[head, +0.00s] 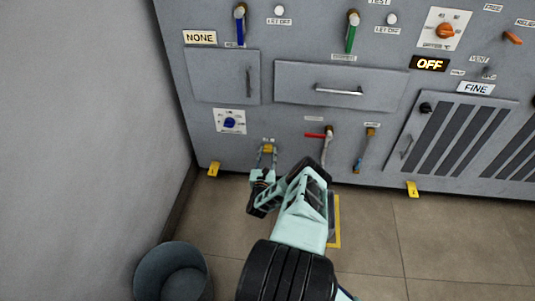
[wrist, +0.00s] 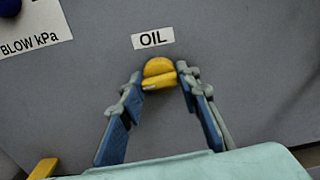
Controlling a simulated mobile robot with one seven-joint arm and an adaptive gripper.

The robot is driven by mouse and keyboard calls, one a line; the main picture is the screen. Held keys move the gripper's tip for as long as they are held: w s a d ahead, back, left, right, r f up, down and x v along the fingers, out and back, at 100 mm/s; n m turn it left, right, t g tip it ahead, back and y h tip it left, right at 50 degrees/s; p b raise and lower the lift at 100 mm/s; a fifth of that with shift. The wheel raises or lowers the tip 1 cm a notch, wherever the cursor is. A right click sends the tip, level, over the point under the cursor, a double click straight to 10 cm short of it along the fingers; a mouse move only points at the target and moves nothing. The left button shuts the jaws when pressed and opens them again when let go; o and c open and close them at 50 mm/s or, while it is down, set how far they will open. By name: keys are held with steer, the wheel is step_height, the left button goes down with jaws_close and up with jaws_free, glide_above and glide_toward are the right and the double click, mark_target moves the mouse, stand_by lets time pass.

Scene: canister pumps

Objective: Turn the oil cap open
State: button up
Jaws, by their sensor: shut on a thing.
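The yellow oil cap (wrist: 158,83) is round with a raised grip bar. It sits on the grey panel just below a white "OIL" label (wrist: 153,38). My gripper (wrist: 160,73) has its two blue-padded fingers at either side of the cap, tips close against it, shut on it. In the head view the cap (head: 268,148) shows small, low on the panel, between the fingertips of my gripper (head: 267,150). The cap's sides are partly hidden by the fingertips.
A blue knob (head: 230,123) is left of the cap. A red-handled valve (head: 316,135) and a blue-handled valve (head: 363,150) are to the right. A grey bin (head: 172,270) stands at lower left by the wall. Yellow brackets (head: 213,169) mark the panel's foot.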

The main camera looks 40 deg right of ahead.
steer(key=shift+m, duration=0.5)
steer(key=o, duration=1.2)
steer(key=shift+c, duration=0.2)
steer(key=shift+a, duration=0.1)
steer(key=v, duration=1.2)
steer(key=shift+w, duration=0.1)
